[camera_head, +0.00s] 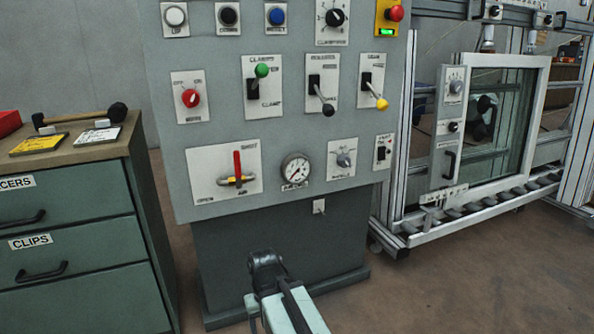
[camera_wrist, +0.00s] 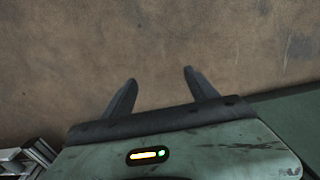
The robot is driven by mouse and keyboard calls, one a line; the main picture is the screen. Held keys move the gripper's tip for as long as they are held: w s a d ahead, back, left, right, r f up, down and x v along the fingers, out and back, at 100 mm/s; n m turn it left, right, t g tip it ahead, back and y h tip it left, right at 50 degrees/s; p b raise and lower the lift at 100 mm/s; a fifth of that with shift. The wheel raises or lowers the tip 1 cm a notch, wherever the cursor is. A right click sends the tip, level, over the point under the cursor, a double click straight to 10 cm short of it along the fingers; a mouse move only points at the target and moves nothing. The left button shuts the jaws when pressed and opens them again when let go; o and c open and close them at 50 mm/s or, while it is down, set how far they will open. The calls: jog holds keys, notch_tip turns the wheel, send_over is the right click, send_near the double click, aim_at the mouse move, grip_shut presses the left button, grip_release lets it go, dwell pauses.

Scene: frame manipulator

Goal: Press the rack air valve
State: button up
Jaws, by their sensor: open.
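A valve with a red lever (camera_head: 237,165) on a yellow body sits on a white plate (camera_head: 208,172) low on the grey control panel. The lever points straight up; the plate reads SHUT at upper right, OPEN at lower left, and what looks like AIR below. No label saying "rack" is readable on it. My gripper (camera_wrist: 158,80) is open and empty in the wrist view, its two dark fingers spread over bare brown floor. The valve is not in the wrist view. In the head view my arm is low in front of the panel's dark base, below the valve; the fingers are not visible there.
A pressure gauge (camera_head: 297,171) and a knob (camera_head: 343,159) are right of the valve. Levers and buttons fill the panel above. A green drawer cabinet (camera_head: 75,235) stands left, with a mallet (camera_head: 82,118) on top. A framed window rack (camera_head: 485,125) stands right. Floor at lower right is clear.

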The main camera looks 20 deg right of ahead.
jog(key=c, duration=0.4)
notch_tip(320, 180, up, 4)
jog(key=p, duration=0.3)
jog(key=shift+f+p, duration=0.2)
jog(key=shift+p, duration=0.15)
jog(key=c, duration=1.1)
notch_tip(320, 180, up, 10)
jog(key=p, duration=1)
jog(key=shift+r, duration=0.1)
grip_shut()
jog(key=shift+f+b, duration=0.35)
jog(key=shift+f, duration=0.05)
